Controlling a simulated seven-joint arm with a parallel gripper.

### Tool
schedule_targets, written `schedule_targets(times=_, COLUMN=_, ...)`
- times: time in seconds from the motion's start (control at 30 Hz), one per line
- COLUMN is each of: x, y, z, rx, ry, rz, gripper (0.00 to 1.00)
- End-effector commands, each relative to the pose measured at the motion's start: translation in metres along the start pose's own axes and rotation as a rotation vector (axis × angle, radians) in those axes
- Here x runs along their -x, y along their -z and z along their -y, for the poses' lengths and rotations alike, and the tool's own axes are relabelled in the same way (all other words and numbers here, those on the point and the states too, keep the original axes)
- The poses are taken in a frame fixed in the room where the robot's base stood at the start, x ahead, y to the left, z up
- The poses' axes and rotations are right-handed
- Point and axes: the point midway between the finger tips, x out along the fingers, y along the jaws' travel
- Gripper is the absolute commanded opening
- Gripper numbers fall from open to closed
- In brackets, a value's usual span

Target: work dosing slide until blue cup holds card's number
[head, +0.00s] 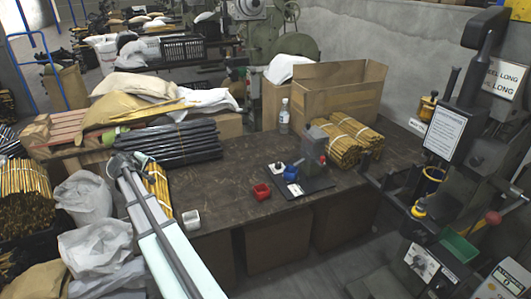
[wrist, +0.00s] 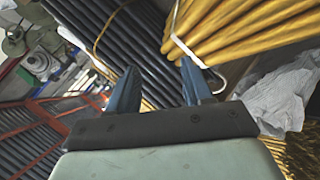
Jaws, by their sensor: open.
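A grey dosing box (head: 315,146) stands on a black plate (head: 318,184) on the dark workbench. A blue cup (head: 291,174) sits in front of it, with a small white card (head: 295,189) beside the cup. The card's number and the cup's contents are too small to read. A dark knob with a pale base (head: 279,166), perhaps the slide's handle, is just left of the box. My gripper (wrist: 158,66) is open and empty in the wrist view, over bundles of rods. My arm is at the bench's left end, well away from the dosing box.
A red cup (head: 262,191) and a white cup (head: 191,219) stand on the bench. Yellow rod bundles (head: 345,140) and a cardboard box (head: 340,92) are behind the dosing box. Black rods (head: 175,143) lie at left.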

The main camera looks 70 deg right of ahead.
Motion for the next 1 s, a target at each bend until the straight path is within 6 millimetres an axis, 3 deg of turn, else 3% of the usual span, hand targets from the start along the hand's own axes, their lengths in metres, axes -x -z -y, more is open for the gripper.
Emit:
schedule_targets(times=0.03, x=-0.011, y=-0.017, z=-0.020, rx=-0.030, ry=0.005, rz=0.033, gripper=0.50)
schedule_targets(times=0.2, x=-0.037, y=-0.073, z=-0.076, rx=-0.127, ry=0.034, rz=0.129, gripper=0.50)
schedule_targets(times=0.5, x=-0.066, y=-0.178, z=-0.165, rx=-0.301, ry=0.097, rz=0.273, gripper=0.50)
schedule_targets(times=0.77, x=-0.074, y=-0.273, z=-0.235, rx=-0.455, ry=0.156, rz=0.368, gripper=0.50)
schedule_targets(times=1.0, x=-0.067, y=-0.361, z=-0.293, rx=-0.595, ry=0.213, rz=0.429, gripper=0.50)
